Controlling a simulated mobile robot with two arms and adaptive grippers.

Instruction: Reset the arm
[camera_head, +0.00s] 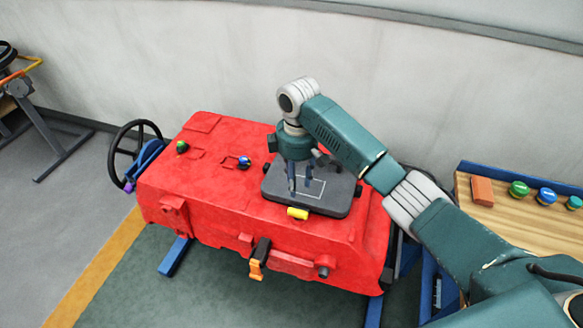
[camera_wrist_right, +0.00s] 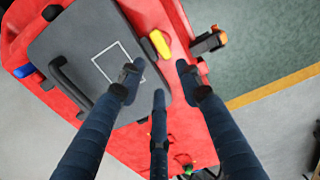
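My right arm reaches in from the right in the head view. Its gripper (camera_head: 300,187) points down over the dark grey plate (camera_head: 333,204) on top of the red scrubber tank (camera_head: 225,190). In the right wrist view the gripper (camera_wrist_right: 159,80) has its three dark fingers spread apart, with nothing between them. The grey plate (camera_wrist_right: 75,45) with its white outlined rectangle and dark handle lies beyond the fingers. A yellow piece (camera_wrist_right: 160,44) sits beside the plate's edge, and also shows in the head view (camera_head: 297,213). My left gripper is not in view.
A green cap (camera_head: 182,147) and a blue cap (camera_head: 244,162) sit on the tank. An orange-tipped black latch (camera_head: 258,261) is on its front. A wooden bench (camera_head: 510,222) at right holds a red block (camera_head: 482,191) and several caps. A black steering wheel (camera_head: 128,150) stands left.

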